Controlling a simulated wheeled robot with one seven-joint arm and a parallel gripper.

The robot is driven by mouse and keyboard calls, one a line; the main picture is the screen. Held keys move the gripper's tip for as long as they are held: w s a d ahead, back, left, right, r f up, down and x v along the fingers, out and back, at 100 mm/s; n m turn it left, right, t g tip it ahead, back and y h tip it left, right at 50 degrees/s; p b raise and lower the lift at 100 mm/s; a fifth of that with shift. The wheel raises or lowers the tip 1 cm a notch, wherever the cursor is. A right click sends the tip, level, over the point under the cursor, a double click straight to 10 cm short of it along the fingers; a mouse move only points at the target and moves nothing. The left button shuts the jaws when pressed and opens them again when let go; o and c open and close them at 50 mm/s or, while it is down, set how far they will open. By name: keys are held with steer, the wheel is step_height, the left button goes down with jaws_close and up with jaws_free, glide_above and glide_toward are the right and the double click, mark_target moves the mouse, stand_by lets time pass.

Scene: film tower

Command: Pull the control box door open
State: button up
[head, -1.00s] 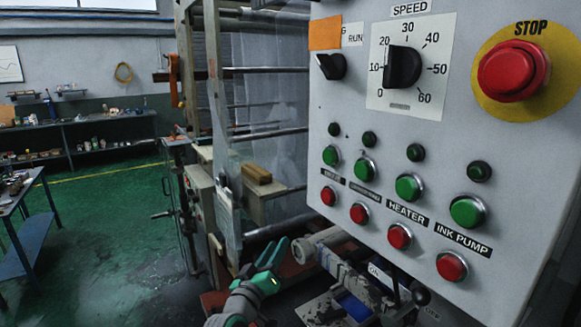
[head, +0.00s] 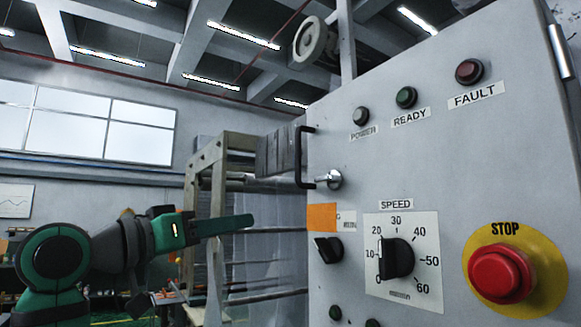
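The control box door (head: 430,160) is a light grey panel filling the right of the head view, and it looks closed. A black bar handle (head: 299,158) stands upright at its left edge. A silver knob or latch (head: 330,180) sits just right of the handle's lower end. A silver hinge (head: 560,52) shows at the door's upper right edge. My green gripper (head: 250,222) is left of the door and lower than the handle, clear of it, pointing right. Its fingers are seen edge-on, so the gap between them is hidden. It appears to hold nothing.
The door carries a red STOP button (head: 502,274), a speed dial (head: 396,258), a black switch (head: 328,249) and indicator lamps (head: 406,97). An orange tag (head: 321,217) is on its left edge. A machine frame (head: 218,200) stands behind my gripper.

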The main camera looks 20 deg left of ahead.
steer(key=s+d+r+m+g, duration=0.25)
steer(key=s+d+r, duration=0.45)
steer(key=s+r, duration=0.45)
steer(key=x, duration=1)
steer(key=shift+w+d+r+m+h, duration=0.25)
steer(key=shift+d+r+m+h, duration=0.05)
steer(key=shift+r+m, duration=0.15)
steer(key=shift+t, duration=0.25)
jaws_close()
